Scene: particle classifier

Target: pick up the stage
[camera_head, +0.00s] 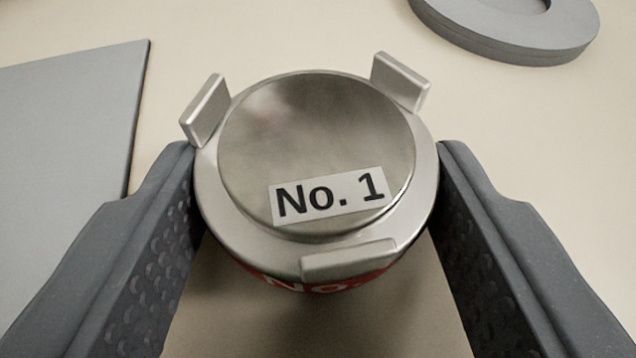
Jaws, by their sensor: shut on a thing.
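The stage (300,130) is a round, silvery metal piece with a raised disc on top and three upright tabs around its rim. A label on the disc reads "No. 1". A red band with white lettering shows on its front side below the rim. My gripper (318,175) has one dark grey, textured finger on each side of the stage and is shut on it. The stage's underside is hidden, and I cannot tell whether it touches the surface below.
A flat grey plate (60,160) lies at the left on the beige surface (270,40). A grey ring-shaped piece (510,35) lies at the upper right, partly out of view. The surface between them is clear.

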